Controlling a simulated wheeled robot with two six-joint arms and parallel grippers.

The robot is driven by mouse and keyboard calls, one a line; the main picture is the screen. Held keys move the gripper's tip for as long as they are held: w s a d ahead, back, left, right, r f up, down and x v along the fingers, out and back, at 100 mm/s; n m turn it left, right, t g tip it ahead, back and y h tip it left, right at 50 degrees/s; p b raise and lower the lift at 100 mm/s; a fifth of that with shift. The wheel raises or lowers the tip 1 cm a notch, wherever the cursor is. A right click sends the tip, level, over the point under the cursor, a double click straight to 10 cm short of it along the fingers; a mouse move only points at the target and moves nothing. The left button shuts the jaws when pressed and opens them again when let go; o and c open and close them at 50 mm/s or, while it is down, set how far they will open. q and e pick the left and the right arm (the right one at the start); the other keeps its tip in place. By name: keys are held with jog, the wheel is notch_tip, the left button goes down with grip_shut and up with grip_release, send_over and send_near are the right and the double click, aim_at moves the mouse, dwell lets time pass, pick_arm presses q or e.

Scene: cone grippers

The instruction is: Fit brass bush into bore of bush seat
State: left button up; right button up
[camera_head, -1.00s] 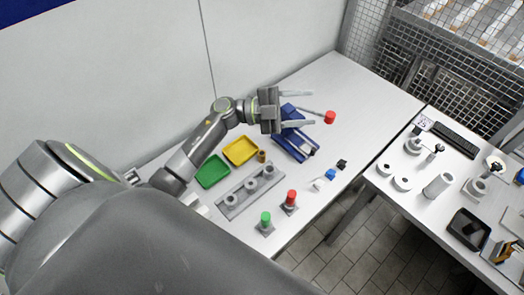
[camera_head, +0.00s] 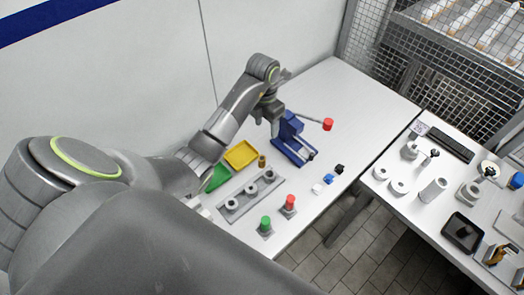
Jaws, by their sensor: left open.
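The brass bush (camera_head: 262,161) stands upright on the table beside the yellow tray, clear of my gripper. My left gripper (camera_head: 274,126) is at the left side of the blue press (camera_head: 291,141), pointing down. It is open and seems empty, though its fingers are small and partly hard to make out. My right gripper is not in view.
The press lever ends in a red knob (camera_head: 328,124). A yellow tray (camera_head: 241,154) and a green tray (camera_head: 217,178) lie left of the bush. Green (camera_head: 265,223) and red (camera_head: 290,202) buttons stand at the front. A side table (camera_head: 420,215) holds several parts.

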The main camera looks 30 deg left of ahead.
pick_arm(q)
jog(key=b, duration=1.4)
send_over(262, 158)
jog(key=shift+y, duration=0.3)
notch_tip(262, 158, down, 13)
jog(key=shift+d+f, duration=0.1)
jog(key=shift+f, duration=0.1)
notch_tip(262, 158, down, 3)
jog(key=shift+r+p, duration=0.1)
jog(key=shift+p, duration=0.7)
jog(key=shift+f, duration=0.4)
grip_shut()
jog(key=shift+r, duration=0.15)
